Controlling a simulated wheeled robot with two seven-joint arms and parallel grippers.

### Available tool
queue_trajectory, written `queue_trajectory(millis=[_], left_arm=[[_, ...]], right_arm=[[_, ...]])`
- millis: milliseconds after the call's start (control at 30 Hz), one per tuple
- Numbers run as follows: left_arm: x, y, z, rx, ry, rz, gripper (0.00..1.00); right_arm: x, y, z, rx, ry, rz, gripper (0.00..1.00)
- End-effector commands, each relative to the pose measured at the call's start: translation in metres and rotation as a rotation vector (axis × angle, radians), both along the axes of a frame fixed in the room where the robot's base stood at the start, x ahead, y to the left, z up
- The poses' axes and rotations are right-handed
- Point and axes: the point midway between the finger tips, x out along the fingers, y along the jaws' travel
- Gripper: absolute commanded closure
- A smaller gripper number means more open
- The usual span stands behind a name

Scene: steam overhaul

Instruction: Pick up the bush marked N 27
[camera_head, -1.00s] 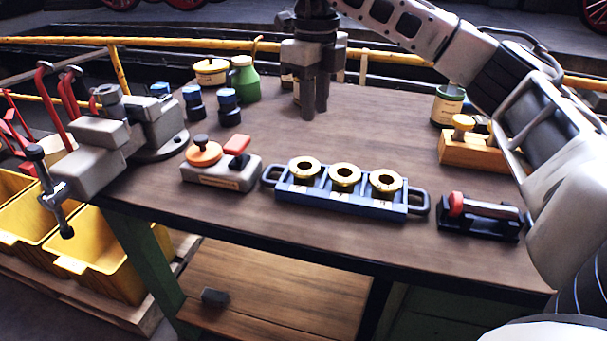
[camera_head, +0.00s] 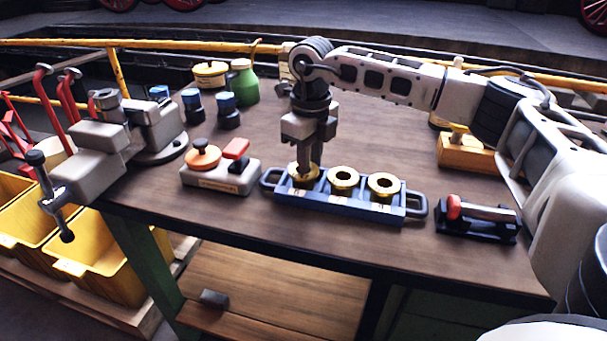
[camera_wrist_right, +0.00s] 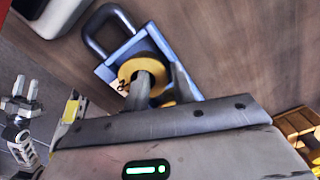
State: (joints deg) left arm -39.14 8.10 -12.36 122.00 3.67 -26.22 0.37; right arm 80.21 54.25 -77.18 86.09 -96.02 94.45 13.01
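A blue tray (camera_head: 340,205) with a handle at each end holds three brass bushes in a row. They are the left bush (camera_head: 297,178), the middle bush (camera_head: 343,177) and the right bush (camera_head: 383,186). Small labels on the tray front are too small to read, so I cannot tell which is N 27. My right gripper (camera_head: 314,160) points down at the left bush. In the right wrist view (camera_wrist_right: 165,85) its fingers are apart, one over the hole of the left bush (camera_wrist_right: 133,72), the other beside it. My left gripper (camera_wrist_right: 26,88) appears small and open in the right wrist view.
A grey base with an orange knob (camera_head: 203,155) stands just left of the tray. A black stand with a red-ended roller (camera_head: 480,215) is on the right, before a wooden block (camera_head: 465,153). A vise (camera_head: 125,145) is at the left.

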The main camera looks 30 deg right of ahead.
Motion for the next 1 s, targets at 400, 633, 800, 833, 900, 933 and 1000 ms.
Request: queue_trajectory(millis=[400,633,800,833,900,933,1000], left_arm=[[0.001,0.000,0.000,0.001,-0.001,0.000,0.64],[0.001,0.000,-0.001,0.000,-0.001,0.000,0.64],[0.001,0.000,-0.004,-0.003,0.000,0.001,0.64],[0.001,0.000,-0.005,-0.005,-0.001,0.001,0.64],[0.002,-0.001,-0.004,-0.007,-0.002,0.001,0.64],[0.002,-0.001,-0.004,-0.008,-0.003,0.001,0.64],[0.002,-0.001,-0.004,-0.011,-0.005,0.001,0.64]], right_arm=[[0.001,0.000,0.002,0.001,-0.003,0.000,1.00],[0.001,0.000,0.006,0.002,-0.005,0.000,1.00],[0.002,0.000,0.023,0.001,-0.007,0.000,1.00],[0.002,0.000,0.027,0.001,-0.007,0.000,1.00],[-0.002,0.005,0.040,0.002,-0.008,0.005,1.00],[-0.006,0.008,0.045,0.003,-0.006,0.005,1.00],[-0.015,0.017,0.059,0.002,-0.008,0.006,1.00]])
